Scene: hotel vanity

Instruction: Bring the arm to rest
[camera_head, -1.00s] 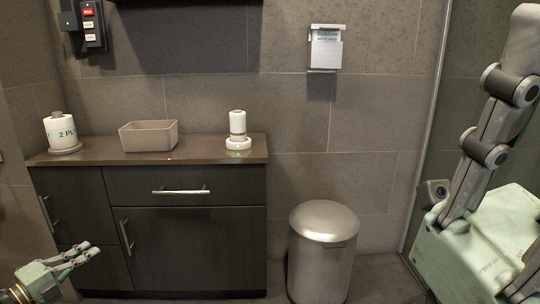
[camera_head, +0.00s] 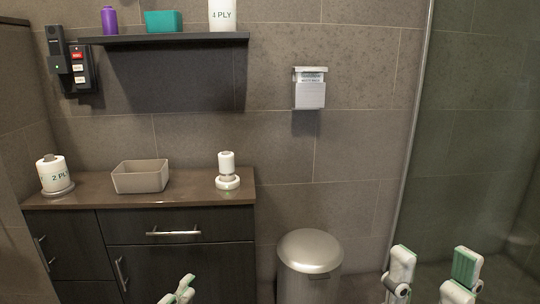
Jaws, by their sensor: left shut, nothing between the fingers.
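My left gripper (camera_head: 180,289) shows at the bottom edge, in front of the dark vanity cabinet. Its fingers are together with nothing between them, and its arm is out of view below. My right gripper (camera_head: 433,268) is at the lower right, its two green-padded fingers pointing up and set wide apart. It is open and empty, in front of the glass panel and right of the metal bin. Most of the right arm is below the frame.
The vanity top (camera_head: 105,188) bears a 2 PLY paper roll (camera_head: 54,174), a beige box (camera_head: 140,177) and a small roll on a white stand (camera_head: 227,171). The metal bin (camera_head: 309,262) stands right of the cabinet. A shelf (camera_head: 170,40) and a bag dispenser (camera_head: 310,88) are on the wall.

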